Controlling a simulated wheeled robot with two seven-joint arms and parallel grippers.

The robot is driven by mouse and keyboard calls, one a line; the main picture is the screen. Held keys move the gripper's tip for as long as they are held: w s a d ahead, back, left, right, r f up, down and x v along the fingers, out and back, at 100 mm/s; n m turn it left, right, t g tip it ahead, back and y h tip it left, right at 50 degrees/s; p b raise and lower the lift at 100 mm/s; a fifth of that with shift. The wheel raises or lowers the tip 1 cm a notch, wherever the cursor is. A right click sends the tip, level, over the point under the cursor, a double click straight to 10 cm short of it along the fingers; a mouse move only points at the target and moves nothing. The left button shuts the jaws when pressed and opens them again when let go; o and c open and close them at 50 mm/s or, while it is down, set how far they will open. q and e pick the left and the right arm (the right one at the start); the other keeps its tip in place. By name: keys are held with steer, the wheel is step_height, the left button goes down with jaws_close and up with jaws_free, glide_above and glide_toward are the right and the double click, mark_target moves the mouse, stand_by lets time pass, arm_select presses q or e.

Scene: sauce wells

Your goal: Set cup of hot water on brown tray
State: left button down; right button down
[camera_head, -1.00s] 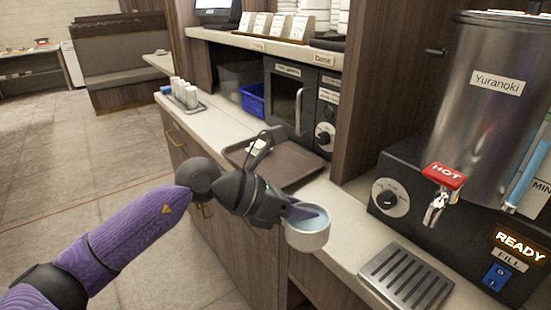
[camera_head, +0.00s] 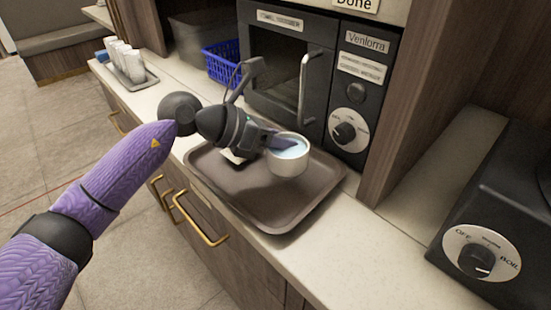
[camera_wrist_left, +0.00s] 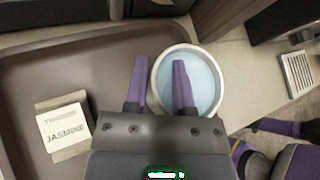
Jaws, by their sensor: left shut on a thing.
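A white round cup (camera_head: 290,166) holds pale blue water. In the wrist view the cup (camera_wrist_left: 214,110) is upright. My left gripper (camera_head: 280,143) is shut on its wall, with one purple finger inside over the water and one outside. The brown tray (camera_head: 285,213) lies on the counter. In the head view the cup shows over the tray's right part; in the wrist view it overlaps the tray's edge. I cannot tell whether its base touches the tray. My right gripper is not in view.
A tea packet marked JASMINE (camera_wrist_left: 65,130) lies on the tray, mostly hidden by my gripper in the head view. A dark appliance with a handle (camera_head: 290,65) stands behind the tray. A rack of white cups (camera_head: 127,65) and a blue basket (camera_head: 222,66) are further left.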

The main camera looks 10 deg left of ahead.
arm_select(q)
step_height(320, 180, down, 4)
steer(key=shift+r+b, duration=0.2)
steer(key=shift+b, duration=0.4)
steer(key=shift+f, duration=0.2)
steer(key=shift+r, duration=0.15)
steer(key=shift+c, duration=2.2)
jaws_free()
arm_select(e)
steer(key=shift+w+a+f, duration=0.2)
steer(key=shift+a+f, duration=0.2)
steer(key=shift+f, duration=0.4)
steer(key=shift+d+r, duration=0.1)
